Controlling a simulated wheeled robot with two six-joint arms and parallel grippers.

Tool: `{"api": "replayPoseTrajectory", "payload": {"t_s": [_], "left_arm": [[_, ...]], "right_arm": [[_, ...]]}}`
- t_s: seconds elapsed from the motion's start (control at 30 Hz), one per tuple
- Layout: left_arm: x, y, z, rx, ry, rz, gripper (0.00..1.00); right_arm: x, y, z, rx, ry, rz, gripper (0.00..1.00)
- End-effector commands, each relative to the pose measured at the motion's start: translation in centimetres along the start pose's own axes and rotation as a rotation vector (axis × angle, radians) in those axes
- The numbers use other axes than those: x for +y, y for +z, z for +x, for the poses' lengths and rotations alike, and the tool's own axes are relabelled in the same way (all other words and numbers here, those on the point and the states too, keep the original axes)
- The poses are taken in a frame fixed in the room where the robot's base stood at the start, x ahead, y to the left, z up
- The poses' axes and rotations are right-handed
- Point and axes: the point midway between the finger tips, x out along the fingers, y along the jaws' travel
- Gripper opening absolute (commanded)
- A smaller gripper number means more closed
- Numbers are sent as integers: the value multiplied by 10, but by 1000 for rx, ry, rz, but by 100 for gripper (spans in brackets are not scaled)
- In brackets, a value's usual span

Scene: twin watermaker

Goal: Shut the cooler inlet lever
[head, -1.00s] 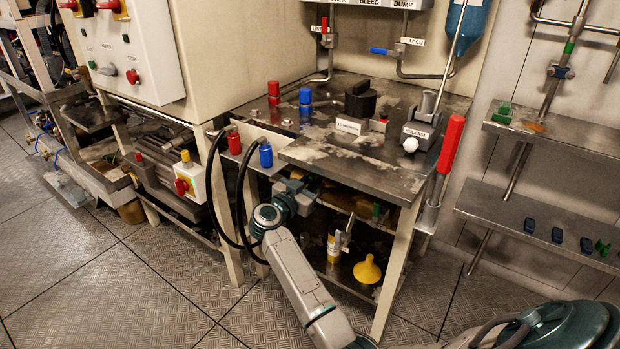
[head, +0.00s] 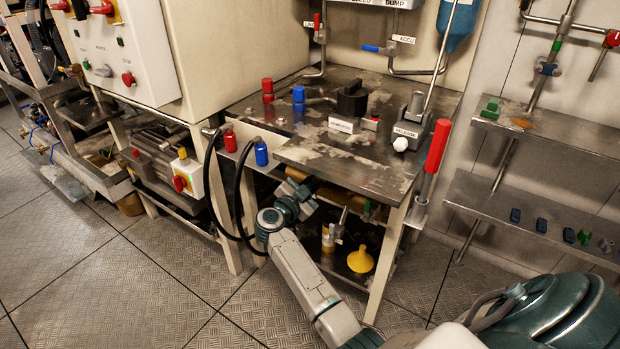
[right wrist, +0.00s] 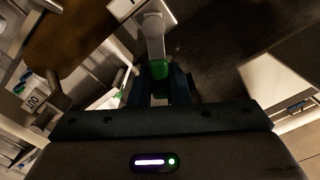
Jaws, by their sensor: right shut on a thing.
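My right gripper (head: 306,190) reaches under the front edge of the steel bench in the head view, where the bench top partly hides its fingers. In the right wrist view, my right gripper (right wrist: 160,88) is shut on a lever with a green grip (right wrist: 158,69). A pale metal arm runs from the grip up to a rounded end. I take this to be the cooler inlet lever; no label on it can be read. The lever does not show clearly in the head view. My left gripper is not in view.
The bench top (head: 345,163) overhangs my right gripper. Two black hoses with a red plug (head: 230,142) and a blue plug (head: 261,153) hang just left of it. The floor in front is clear.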

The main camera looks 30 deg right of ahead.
Motion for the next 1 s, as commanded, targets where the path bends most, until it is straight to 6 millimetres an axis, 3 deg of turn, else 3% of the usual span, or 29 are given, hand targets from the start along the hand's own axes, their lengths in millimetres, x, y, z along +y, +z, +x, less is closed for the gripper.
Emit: {"api": "replayPoseTrajectory", "payload": {"t_s": [0.47,1.0], "left_arm": [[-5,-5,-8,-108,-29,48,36],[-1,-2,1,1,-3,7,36]], "right_arm": [[23,5,0,0,2,410,0],[42,21,0,0,2,850,0]]}}
